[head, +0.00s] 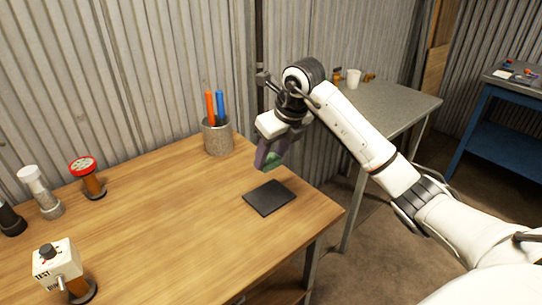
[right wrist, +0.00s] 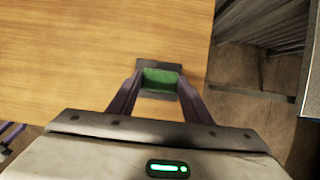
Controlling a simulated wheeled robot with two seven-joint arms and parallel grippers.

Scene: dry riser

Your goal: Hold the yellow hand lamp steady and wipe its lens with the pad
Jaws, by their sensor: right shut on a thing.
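My right gripper (head: 268,155) is above the back right part of the wooden table, shut on a green pad (head: 272,160). In the right wrist view the pad (right wrist: 160,79) sits between the two purple fingers (right wrist: 160,88). A flat dark mat (head: 270,198) lies on the table below and slightly right of this gripper in the head view. No yellow hand lamp shows in either view. My left gripper is not in the head view. A purple part (right wrist: 10,134) at the lower left edge of the right wrist view looks like my left gripper, too cut off to judge.
A grey cup (head: 217,137) with orange and blue handles stands left of the right gripper. A red-topped post (head: 87,177), a white-and-grey cylinder (head: 41,192), a black cylinder (head: 10,219) and a white test box (head: 57,265) stand at left. The table's middle (head: 170,230) is clear.

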